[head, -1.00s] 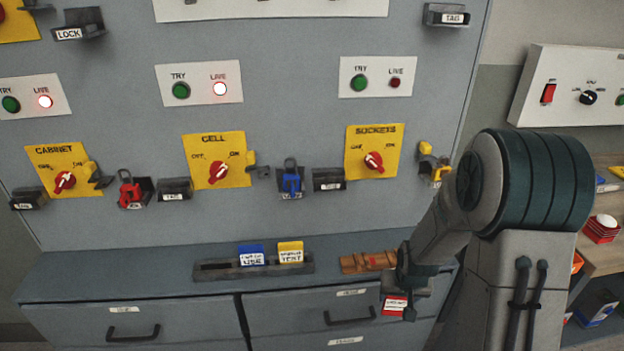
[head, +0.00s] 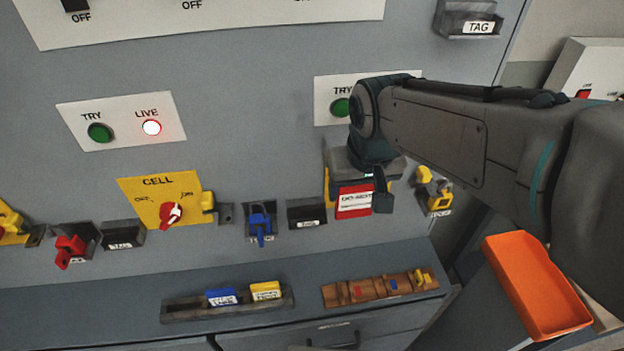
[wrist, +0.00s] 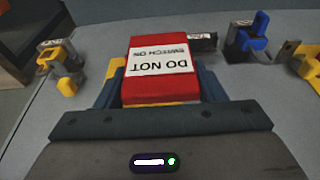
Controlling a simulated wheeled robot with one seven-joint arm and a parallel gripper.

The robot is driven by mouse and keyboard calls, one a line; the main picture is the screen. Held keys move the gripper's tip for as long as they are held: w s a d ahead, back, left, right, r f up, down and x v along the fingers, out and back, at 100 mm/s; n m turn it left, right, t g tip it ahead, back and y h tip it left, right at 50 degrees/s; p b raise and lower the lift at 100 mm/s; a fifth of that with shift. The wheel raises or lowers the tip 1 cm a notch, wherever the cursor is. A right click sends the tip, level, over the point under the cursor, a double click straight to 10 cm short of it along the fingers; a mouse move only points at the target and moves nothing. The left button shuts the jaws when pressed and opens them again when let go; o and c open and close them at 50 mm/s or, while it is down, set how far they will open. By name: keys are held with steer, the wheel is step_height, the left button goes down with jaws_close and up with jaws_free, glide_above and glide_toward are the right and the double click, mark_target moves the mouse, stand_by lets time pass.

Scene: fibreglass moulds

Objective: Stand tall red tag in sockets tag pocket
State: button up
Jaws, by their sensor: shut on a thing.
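The red tag (head: 354,207) has a white label reading DO NOT SWITCH ON. My gripper (head: 357,188) is shut on it and holds it up in front of the sockets switch plate, which it mostly hides. The wrist view shows the tag (wrist: 155,90) between my fingers (wrist: 160,82). The sockets tag pocket (head: 307,213) is a black holder with a white label, just left of the held tag. It also shows in the wrist view (wrist: 203,41), partly behind the tag. The tag looks apart from the pocket.
A blue padlock (head: 261,222) hangs left of the pocket. A yellow lock holder (head: 437,193) is right of my gripper. Below, a ledge carries a dark rack (head: 180,310) with blue and yellow tags and a wooden rack (head: 340,296). An orange tray (head: 535,288) is lower right.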

steer(key=p, duration=0.2)
glide_above(306, 205)
steer(key=s, duration=0.1)
steer(key=f, duration=0.6)
steer(key=shift+s+d+f, duration=0.1)
steer(key=shift+d+f, duration=0.1)
steer(key=shift+f, duration=2.2)
steer(key=shift+f, duration=0.2)
steer(key=o, duration=1)
steer(key=shift+o, duration=0.2)
steer(key=shift+r, duration=0.1)
steer(key=shift+r, duration=0.55)
steer(key=v, duration=1.1)
